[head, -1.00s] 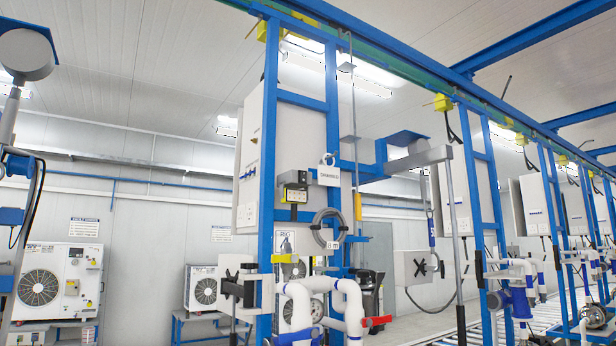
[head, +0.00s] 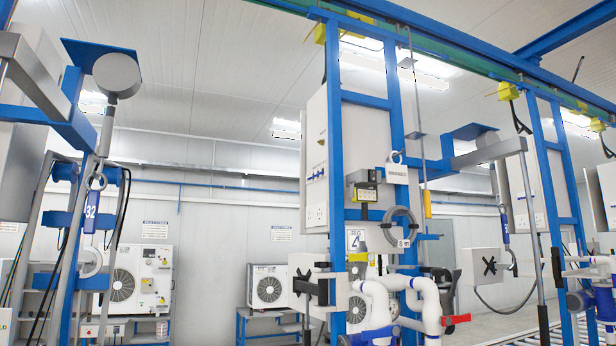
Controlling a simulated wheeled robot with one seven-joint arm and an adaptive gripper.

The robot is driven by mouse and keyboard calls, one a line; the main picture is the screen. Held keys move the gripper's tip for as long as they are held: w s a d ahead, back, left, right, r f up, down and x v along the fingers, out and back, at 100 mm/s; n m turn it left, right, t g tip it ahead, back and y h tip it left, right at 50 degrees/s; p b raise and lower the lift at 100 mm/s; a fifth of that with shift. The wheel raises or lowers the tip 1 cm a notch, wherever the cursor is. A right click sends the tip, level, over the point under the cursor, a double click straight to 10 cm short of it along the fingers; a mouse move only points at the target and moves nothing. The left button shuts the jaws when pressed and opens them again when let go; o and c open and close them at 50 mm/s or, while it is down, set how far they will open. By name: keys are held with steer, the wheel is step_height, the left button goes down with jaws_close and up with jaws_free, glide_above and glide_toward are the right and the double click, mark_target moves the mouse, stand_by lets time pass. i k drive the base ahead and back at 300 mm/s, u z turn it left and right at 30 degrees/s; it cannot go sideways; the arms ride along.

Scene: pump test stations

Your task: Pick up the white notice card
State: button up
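A small white notice card (head: 397,174) with a line of dark print hangs upright at the blue station frame, right of the centre in the head view. A pale ring or hook shows at its top edge. The print is too small to read with certainty. Nothing is seen touching the card from the front. My gripper is not in the head view, so its distance from the card cannot be told.
The card's blue frame (head: 337,130) also carries a coiled grey hose (head: 402,222), a dark box (head: 364,180) and a white number 4 plate (head: 355,241). White pipes (head: 380,300) stick out below. Another blue station (head: 75,200) stands at left. Open floor is barely visible.

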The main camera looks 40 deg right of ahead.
mark_target(398, 175)
steer(key=u, duration=0.7)
steer(key=k, duration=0.6)
steer(key=z, duration=1)
